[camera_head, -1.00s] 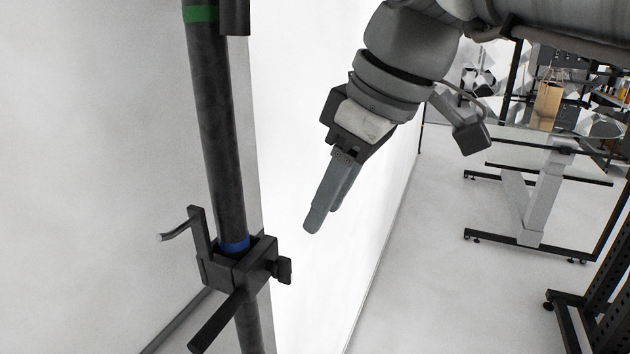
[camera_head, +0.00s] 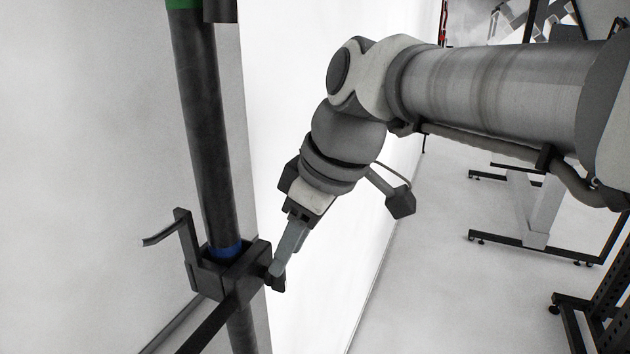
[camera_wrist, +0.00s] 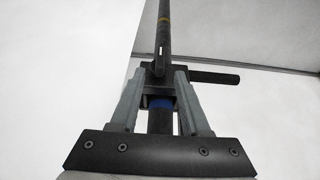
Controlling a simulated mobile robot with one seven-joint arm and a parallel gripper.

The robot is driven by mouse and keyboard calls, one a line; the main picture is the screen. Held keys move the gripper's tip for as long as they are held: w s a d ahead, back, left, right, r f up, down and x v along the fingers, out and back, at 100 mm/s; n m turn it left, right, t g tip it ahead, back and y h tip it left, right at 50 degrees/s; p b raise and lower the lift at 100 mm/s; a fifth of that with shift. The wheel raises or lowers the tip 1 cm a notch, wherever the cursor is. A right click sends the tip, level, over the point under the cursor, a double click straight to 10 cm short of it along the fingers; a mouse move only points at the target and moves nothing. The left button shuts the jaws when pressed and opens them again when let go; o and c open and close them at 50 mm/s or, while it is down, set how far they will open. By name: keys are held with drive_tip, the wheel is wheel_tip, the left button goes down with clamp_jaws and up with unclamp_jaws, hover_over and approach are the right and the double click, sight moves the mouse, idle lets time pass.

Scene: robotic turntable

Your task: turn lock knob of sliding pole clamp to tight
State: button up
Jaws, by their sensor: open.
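In the wrist view the two fingers of my gripper (camera_wrist: 160,72) stand either side of a dark part of the clamp (camera_wrist: 158,87). I cannot tell whether they touch the knob.
A bent crank handle (camera_head: 165,232) sticks out on the clamp's left, and a black bar (camera_head: 208,325) extends toward the front. A white wall (camera_head: 290,90) stands close behind the pole. A table frame (camera_head: 530,205) stands at the right, with open floor before it.

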sight(280, 290)
drive_tip(key=x, duration=0.5)
drive_tip(key=shift+w+a+f, duration=0.1)
drive_tip(key=shift+a+f, duration=0.1)
drive_tip(key=shift+f, duration=0.1)
clamp_jaws()
